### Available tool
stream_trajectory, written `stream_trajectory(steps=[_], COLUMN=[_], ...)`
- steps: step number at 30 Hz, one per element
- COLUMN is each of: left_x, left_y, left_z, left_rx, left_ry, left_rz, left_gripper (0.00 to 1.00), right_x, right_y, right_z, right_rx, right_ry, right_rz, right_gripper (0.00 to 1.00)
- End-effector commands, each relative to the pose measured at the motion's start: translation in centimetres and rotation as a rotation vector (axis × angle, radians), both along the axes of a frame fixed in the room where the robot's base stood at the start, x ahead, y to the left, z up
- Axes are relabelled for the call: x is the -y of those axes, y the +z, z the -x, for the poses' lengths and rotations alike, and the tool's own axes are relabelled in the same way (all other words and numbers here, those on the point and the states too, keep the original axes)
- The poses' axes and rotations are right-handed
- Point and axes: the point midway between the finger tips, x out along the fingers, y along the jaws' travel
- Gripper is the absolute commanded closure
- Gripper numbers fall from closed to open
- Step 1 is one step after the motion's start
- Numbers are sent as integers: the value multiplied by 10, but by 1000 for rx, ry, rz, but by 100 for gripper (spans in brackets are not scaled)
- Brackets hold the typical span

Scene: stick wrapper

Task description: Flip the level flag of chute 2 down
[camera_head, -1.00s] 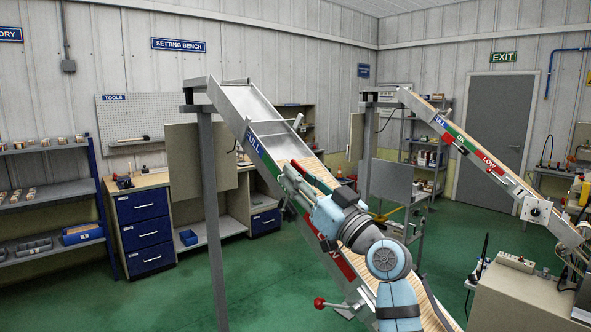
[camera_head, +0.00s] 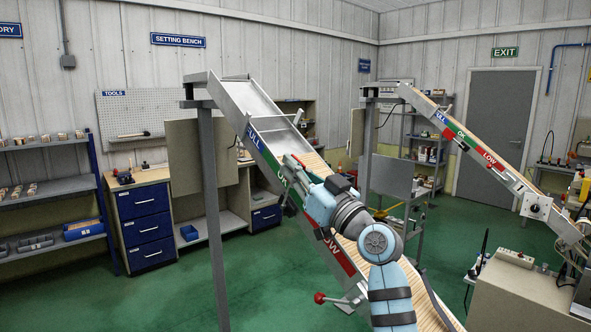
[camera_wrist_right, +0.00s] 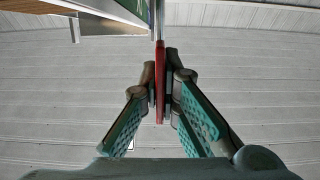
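The nearer chute (camera_head: 262,112) slopes down to the right, with a blue FULL, green OK and red LOW band (camera_head: 340,258) along its side. My right gripper (camera_head: 292,166) is at this side, by the green OK part. In the right wrist view, a thin red plate (camera_wrist_right: 160,75), seemingly the level flag, stands edge-on between the fingertips of my right gripper (camera_wrist_right: 161,92). The fingers are closed in on both its sides and appear to grip it. In the head view the gripper mostly hides the flag. My left gripper is not in view.
A second chute (camera_head: 512,180) with the same bands stands at the right, with a red piece (camera_head: 450,133) near its FULL-OK border. A red-knobbed lever (camera_head: 320,298) sticks out below the nearer chute. A beige cabinet (camera_head: 515,290) stands at lower right.

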Motion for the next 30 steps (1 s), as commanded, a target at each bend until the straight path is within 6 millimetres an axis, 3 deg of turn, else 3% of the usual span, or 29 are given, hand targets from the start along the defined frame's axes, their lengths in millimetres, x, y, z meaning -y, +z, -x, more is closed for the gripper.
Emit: stream_trajectory(steps=[4, 9, 20, 24, 30], left_x=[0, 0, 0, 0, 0], left_y=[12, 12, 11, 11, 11], left_z=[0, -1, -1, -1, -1], left_rx=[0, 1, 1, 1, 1], left_ry=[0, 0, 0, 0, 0], left_rz=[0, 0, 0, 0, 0], left_gripper=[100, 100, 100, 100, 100], right_x=[-12, -25, -28, -28, -28], right_y=[14, 10, 8, 8, 7], right_z=[-16, -35, -39, -39, -39], right_rx=[-157, -346, -386, -386, -387], right_ry=[-1, -2, -2, -2, -2], right_rz=[119, 250, 280, 279, 279], right_gripper=[100, 100, 100, 75, 75])
